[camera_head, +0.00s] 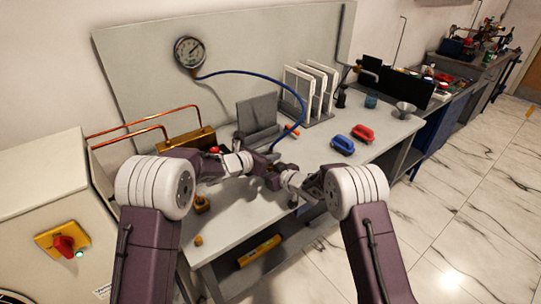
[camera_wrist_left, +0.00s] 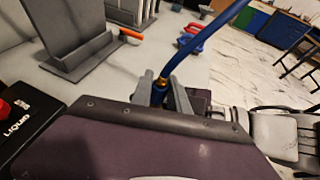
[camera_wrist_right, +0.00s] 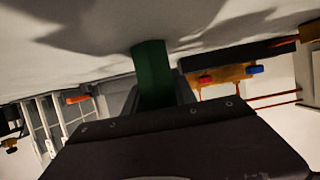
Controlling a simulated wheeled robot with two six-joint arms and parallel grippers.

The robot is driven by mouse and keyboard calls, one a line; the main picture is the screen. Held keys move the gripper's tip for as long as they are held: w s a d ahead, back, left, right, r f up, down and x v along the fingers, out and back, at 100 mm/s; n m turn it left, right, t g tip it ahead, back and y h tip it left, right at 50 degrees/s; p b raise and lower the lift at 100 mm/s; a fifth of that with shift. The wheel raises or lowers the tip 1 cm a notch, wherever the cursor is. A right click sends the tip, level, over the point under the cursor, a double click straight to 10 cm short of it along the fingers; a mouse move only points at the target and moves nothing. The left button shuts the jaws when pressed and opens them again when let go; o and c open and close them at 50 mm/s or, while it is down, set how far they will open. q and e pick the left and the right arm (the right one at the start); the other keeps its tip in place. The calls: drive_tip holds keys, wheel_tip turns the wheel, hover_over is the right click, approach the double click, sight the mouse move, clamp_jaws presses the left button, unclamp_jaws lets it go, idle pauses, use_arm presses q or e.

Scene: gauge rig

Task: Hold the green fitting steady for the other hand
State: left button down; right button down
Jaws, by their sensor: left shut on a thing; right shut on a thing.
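The green fitting (camera_wrist_right: 152,72) shows in the right wrist view as a dark green upright piece between the fingers of my right gripper (camera_wrist_right: 158,95), which is shut on it. In the head view I cannot make the fitting out; my right gripper (camera_head: 271,180) is over the middle of the bench. My left gripper (camera_head: 264,158) is shut on the end of the blue hose (camera_wrist_left: 190,45), by its brass collar (camera_wrist_left: 161,82). The two grippers are close together in the head view, the left one slightly farther back. Whether the held parts touch is hidden.
The hose arcs back to a round gauge (camera_head: 189,52) on the back panel. A grey stand (camera_head: 258,113), a white-panelled rack (camera_head: 311,90), and blue (camera_head: 342,144) and red (camera_head: 363,133) tools stand around the grippers. A brass-coloured box (camera_head: 188,144) is at left.

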use_arm(q)
drive_tip(key=shift+r, duration=0.25)
drive_tip(key=shift+r, duration=2.45)
use_arm(e)
drive_tip(key=c, duration=0.9)
unclamp_jaws()
drive_tip(key=v, duration=1.2)
drive_tip(key=shift+d, duration=0.1)
drive_tip(key=shift+f, duration=0.1)
